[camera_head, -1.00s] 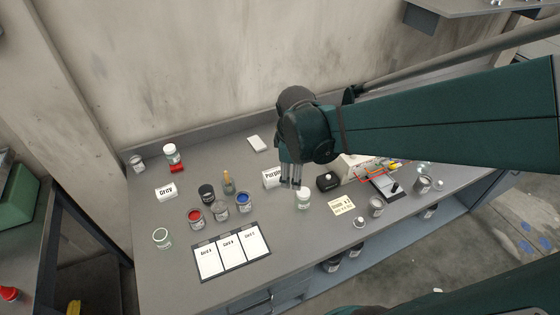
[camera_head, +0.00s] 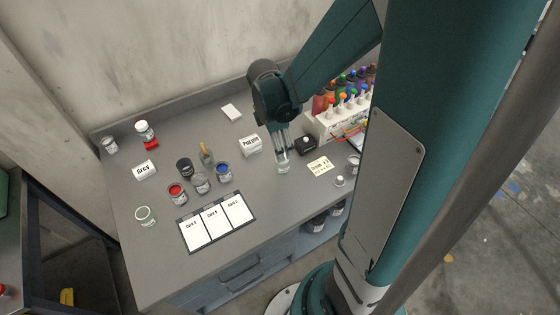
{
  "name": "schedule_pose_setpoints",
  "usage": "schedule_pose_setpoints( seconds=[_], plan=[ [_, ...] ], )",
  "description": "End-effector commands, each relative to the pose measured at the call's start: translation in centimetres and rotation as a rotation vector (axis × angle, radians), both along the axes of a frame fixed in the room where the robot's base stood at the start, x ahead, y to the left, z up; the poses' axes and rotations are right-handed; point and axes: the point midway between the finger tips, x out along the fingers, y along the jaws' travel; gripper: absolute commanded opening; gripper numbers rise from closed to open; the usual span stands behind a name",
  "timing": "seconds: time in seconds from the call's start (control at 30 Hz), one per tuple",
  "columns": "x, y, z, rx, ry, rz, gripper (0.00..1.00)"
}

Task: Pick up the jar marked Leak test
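Small labels on the jars are too small to read, so I cannot tell which one is marked Leak test. My gripper (camera_head: 282,154) points down at a small clear or pale jar (camera_head: 283,169) standing on the bench, right of the Purple card. The fingertips are at the jar's top and hide it. I cannot tell whether they touch or grip it. Other jars stand apart: a pale one (camera_head: 146,216) at front left, a white-lidded one (camera_head: 144,131) by a red object, and a grey one (camera_head: 110,145) at back left.
Red (camera_head: 177,194), grey (camera_head: 201,183), blue (camera_head: 223,173) and black (camera_head: 185,168) pots cluster left of the gripper. The Purple card (camera_head: 251,146), a black box (camera_head: 305,145) and a yellow note (camera_head: 320,165) are near it. A card board (camera_head: 217,222) lies in front. My arm hides the bench's right end.

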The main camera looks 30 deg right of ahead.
Motion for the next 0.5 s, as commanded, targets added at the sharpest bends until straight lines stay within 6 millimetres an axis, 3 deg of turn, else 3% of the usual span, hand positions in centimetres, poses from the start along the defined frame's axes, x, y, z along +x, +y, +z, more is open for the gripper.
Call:
schedule_pose_setpoints(
  seconds=[0.5],
  plan=[
    [0.06,-0.11,-0.76,0.000,0.000,-0.001,0.51]
  ],
)
